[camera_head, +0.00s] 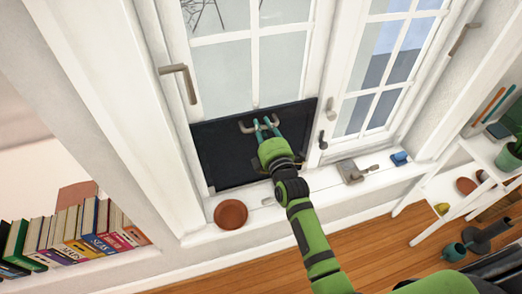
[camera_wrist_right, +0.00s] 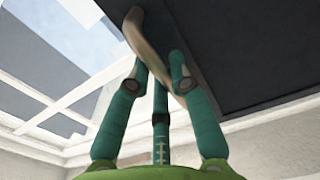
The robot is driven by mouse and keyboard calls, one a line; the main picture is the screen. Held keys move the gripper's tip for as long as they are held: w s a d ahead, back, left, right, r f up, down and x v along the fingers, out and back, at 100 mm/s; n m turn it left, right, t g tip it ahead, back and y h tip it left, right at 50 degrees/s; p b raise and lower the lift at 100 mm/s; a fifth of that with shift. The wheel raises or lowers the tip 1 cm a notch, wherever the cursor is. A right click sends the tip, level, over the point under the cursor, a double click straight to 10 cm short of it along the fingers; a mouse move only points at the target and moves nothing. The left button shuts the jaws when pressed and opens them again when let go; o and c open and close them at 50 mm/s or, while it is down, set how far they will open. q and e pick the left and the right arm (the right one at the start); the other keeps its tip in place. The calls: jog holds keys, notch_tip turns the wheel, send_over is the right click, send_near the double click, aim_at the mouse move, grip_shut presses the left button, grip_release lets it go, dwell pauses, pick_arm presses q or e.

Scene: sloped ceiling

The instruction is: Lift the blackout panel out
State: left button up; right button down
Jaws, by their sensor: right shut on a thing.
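The black blackout panel (camera_head: 220,150) covers the lower part of the left window. Its lower edge is close to the sill, and I cannot tell whether it touches. A pale handle (camera_head: 247,126) is on its upper part. My right gripper (camera_head: 266,124) is shut on this handle, with its teal fingers around it. In the right wrist view, the fingers (camera_wrist_right: 160,75) close on the curved handle (camera_wrist_right: 140,35), beside the dark panel (camera_wrist_right: 250,50). The gripper and forearm hide part of the panel's right half. My left gripper is not in view.
The sill holds a terracotta saucer (camera_head: 231,214), a grey metal item (camera_head: 351,171) and a small blue object (camera_head: 399,158). Window handles (camera_head: 179,80) stick out from the frames. Books (camera_head: 75,235) stand lower left; a white plant shelf (camera_head: 440,185) stands right.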

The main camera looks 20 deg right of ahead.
jog(key=shift+r+p, duration=1.25)
jog(key=shift+r, duration=0.5)
jog(key=shift+r+p, duration=2.6)
jog(key=shift+r, duration=0.05)
jog(key=s+r+p, duration=0.2)
jog(key=s+p, duration=0.5)
jog(key=s, duration=0.5)
jog(key=shift+d, duration=0.2)
